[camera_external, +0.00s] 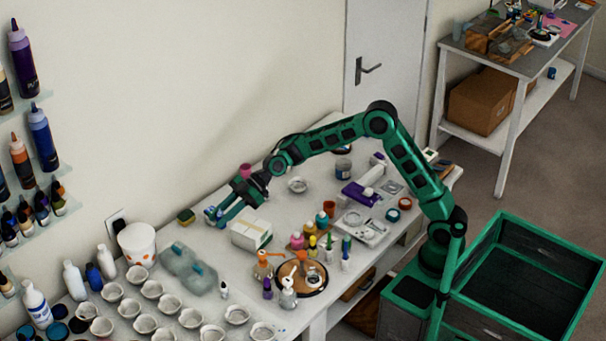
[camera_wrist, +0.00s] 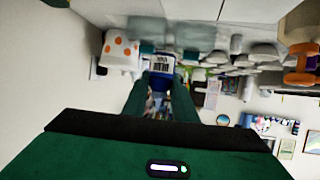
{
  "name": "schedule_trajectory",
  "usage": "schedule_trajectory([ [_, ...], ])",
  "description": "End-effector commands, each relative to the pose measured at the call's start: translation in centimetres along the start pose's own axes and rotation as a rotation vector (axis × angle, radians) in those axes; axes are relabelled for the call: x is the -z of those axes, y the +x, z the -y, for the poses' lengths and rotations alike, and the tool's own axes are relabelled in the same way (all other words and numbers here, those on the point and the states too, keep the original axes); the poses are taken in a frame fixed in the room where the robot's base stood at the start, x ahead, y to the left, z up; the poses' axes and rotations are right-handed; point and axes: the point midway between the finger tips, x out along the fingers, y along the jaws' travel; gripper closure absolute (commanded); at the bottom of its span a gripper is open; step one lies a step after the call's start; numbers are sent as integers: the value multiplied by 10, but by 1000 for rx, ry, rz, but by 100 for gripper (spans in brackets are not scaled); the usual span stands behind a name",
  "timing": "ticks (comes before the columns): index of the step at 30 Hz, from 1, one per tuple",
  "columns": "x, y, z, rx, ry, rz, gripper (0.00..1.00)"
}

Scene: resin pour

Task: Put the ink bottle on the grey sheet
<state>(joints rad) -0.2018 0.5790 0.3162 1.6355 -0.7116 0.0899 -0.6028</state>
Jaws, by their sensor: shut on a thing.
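My gripper (camera_external: 222,212) is over the far part of the white table, left of a white box. Its two green fingers (camera_wrist: 161,82) are closed on a small blue bottle with a white barcode label (camera_wrist: 160,65), which I take for the ink bottle. In the external view the fingers mostly hide the bottle, and I cannot tell if it touches the table. A small flat greyish piece (camera_external: 392,187) lies at the right back of the table; I cannot tell for sure that it is the grey sheet.
The white box (camera_external: 251,233) stands close to my gripper. A white tub with orange dots (camera_external: 138,243) and several small cups crowd the front left. Bottles stand around a round wooden board (camera_external: 318,288).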

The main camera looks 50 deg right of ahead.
Motion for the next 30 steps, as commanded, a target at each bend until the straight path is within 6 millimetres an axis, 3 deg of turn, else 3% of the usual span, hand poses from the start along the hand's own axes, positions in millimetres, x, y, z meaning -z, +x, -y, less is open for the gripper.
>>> schedule_trajectory([
  [1, 8, 18, 20, 26, -11, -1, 97],
  [6, 30, 66, 80, 97, -40, -3, 97],
  [15, 63, 135, 194, 215, -88, -8, 97],
  [21, 78, 164, 260, 277, -113, -12, 97],
  [24, 82, 173, 284, 298, -120, -13, 97],
  [30, 87, 182, 310, 321, -129, -15, 97],
])
